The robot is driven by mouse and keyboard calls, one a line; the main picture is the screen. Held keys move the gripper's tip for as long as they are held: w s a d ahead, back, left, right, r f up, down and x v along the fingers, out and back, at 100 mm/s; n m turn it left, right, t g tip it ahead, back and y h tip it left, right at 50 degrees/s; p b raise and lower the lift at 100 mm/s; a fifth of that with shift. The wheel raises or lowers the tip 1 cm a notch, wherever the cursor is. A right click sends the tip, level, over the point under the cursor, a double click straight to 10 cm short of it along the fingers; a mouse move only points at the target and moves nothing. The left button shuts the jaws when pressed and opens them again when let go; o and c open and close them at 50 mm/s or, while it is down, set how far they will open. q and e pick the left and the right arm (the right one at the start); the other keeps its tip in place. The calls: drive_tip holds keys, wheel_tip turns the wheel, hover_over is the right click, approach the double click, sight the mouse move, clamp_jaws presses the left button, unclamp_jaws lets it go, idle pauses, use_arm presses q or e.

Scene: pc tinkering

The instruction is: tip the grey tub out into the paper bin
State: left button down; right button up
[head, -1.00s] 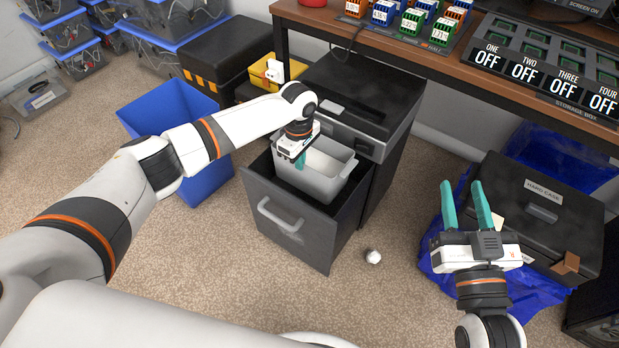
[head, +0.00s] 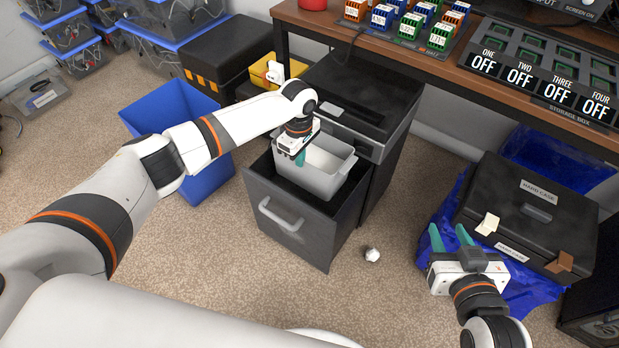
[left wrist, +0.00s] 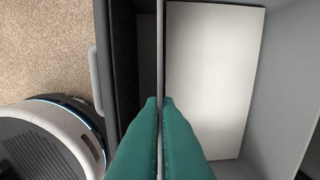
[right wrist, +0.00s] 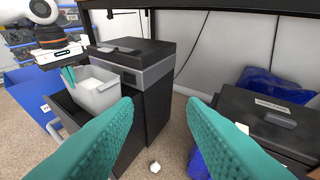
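The grey tub (head: 314,181) sits in the pulled-out drawer of the dark cabinet; it also shows in the right wrist view (right wrist: 98,97). My left gripper (head: 300,158) is at the tub's near-left rim. In the left wrist view its green fingers (left wrist: 160,101) are shut on the thin tub wall. The pale tub floor (left wrist: 212,75) looks bare there; part of the inside is out of sight. A blue bin (head: 208,182), seemingly the paper bin, stands on the floor left of the drawer, partly behind my left arm. My right gripper (head: 449,234) is open and empty at the right.
A crumpled white ball (head: 372,255) lies on the carpet right of the drawer front (head: 290,228). A black hard case (head: 535,205) rests on blue sheeting at the right. A workbench (head: 440,70) stands behind. The carpet in front of the drawer is clear.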

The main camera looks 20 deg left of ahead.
use_arm(q)
drive_tip(key=shift+r+p, duration=0.7)
drive_tip(key=shift+p, duration=0.15)
drive_tip(key=shift+r+p, duration=0.3)
drive_tip(key=shift+p, duration=0.1)
drive_tip(key=shift+r+p, duration=0.3)
drive_tip(key=shift+p, duration=0.1)
drive_tip(key=shift+r+p, duration=0.35)
use_arm(e)
drive_tip(key=s+d+f+g+h, duration=0.1)
drive_tip(key=s+d+f+g, duration=0.1)
drive_tip(key=s+f+g, duration=0.3)
drive_tip(key=s+d+f+g+h, duration=0.1)
drive_tip(key=s+d+f+g, duration=0.2)
drive_tip(key=s, duration=0.4)
use_arm(q)
wheel_tip(320, 180, up, 2)
drive_tip(key=p, duration=0.3)
drive_tip(key=shift+r, duration=0.25)
drive_tip(key=shift+r+p, duration=0.4)
drive_tip(key=shift+p, duration=0.3)
drive_tip(key=shift+r+p, duration=0.6)
drive_tip(key=shift+p, duration=0.2)
use_arm(e)
wheel_tip(320, 180, down, 13)
drive_tip(key=g, duration=0.2)
drive_tip(key=shift+s+a+m+g+h, duration=0.15)
drive_tip(key=shift+a+m+g+h, duration=0.15)
drive_tip(key=shift+g, duration=0.1)
